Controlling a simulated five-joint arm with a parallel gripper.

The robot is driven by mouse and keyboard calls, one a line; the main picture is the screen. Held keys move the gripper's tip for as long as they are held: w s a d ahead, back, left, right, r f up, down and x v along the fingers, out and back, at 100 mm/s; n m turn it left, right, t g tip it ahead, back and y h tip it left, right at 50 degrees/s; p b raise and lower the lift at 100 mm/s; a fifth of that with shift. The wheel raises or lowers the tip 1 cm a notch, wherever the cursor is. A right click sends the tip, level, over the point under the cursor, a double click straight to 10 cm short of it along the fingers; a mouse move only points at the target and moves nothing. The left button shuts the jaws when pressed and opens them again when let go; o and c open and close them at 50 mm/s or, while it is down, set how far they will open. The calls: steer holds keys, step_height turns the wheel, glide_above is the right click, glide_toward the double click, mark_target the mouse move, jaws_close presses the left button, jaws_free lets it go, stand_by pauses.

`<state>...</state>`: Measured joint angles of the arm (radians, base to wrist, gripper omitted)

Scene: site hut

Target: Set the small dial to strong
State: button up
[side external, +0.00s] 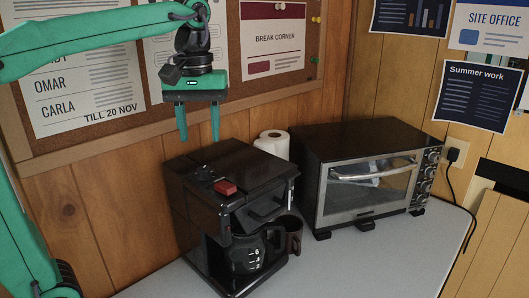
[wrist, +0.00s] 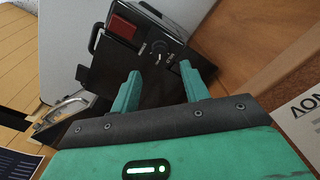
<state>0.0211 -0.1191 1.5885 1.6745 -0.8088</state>
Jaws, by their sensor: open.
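The black coffee maker (side external: 235,180) stands on the grey counter with a red switch (side external: 225,187) on its top panel. In the wrist view, small dark controls (wrist: 159,47) with pale markings sit beside the red switch (wrist: 122,26). The small dial appears to be among them, but its setting is too small to read. My gripper (side external: 199,138) is open and empty, pointing down above the back left part of the coffee maker. In the wrist view, its two green fingers (wrist: 160,72) are apart, with the control panel beyond them. They appear clear of it.
A paper roll (side external: 272,143) stands behind. A toaster oven (side external: 365,175) with several knobs is at the right. The pinboard (side external: 235,85) and wooden wall are close behind my gripper.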

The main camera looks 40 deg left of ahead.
mark_target(203, 168)
steer(key=shift+f, duration=3.9)
steer(key=shift+c, duration=0.4)
steer(key=c, duration=0.9)
steer(key=shift+m, duration=0.4)
steer(key=m, duration=1.1)
